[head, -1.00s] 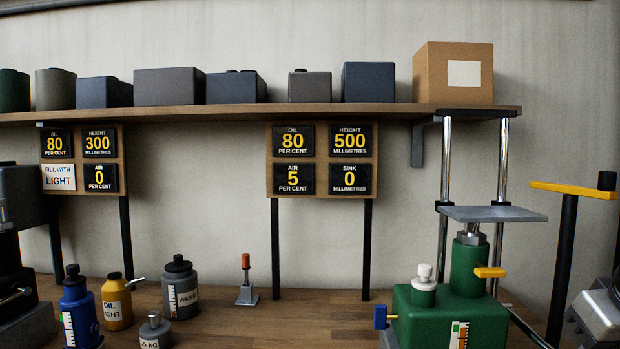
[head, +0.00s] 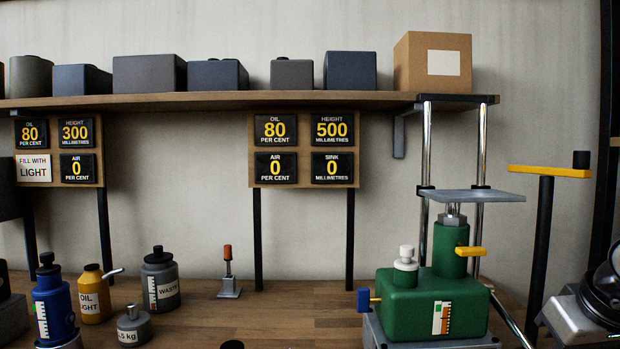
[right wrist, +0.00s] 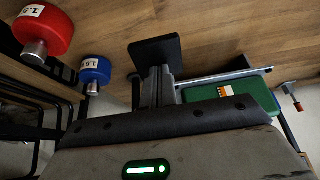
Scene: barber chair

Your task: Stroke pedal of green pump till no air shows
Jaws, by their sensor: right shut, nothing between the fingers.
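The green pump (head: 433,305) stands at the right of the bench in the head view, with a white-capped filler, a yellow lever and a blue knob. The sign board nearer to it has an air display (head: 276,168) reading 0 per cent. Its other displays read oil 80, height 500 and sink 0. In the right wrist view, a metal rod (right wrist: 222,75) runs from beside the green pump (right wrist: 215,92) to a black pad (right wrist: 155,50), which looks like the pedal. My right gripper (right wrist: 158,80) is shut and empty at this pad; contact is unclear. My left gripper is out of view.
Blue (head: 53,305), yellow (head: 91,295) and grey waste (head: 160,282) bottles stand at the left of the bench. A small red-topped lever (head: 228,270) stands mid-bench. Red (right wrist: 43,30) and blue (right wrist: 95,70) weights show in the right wrist view.

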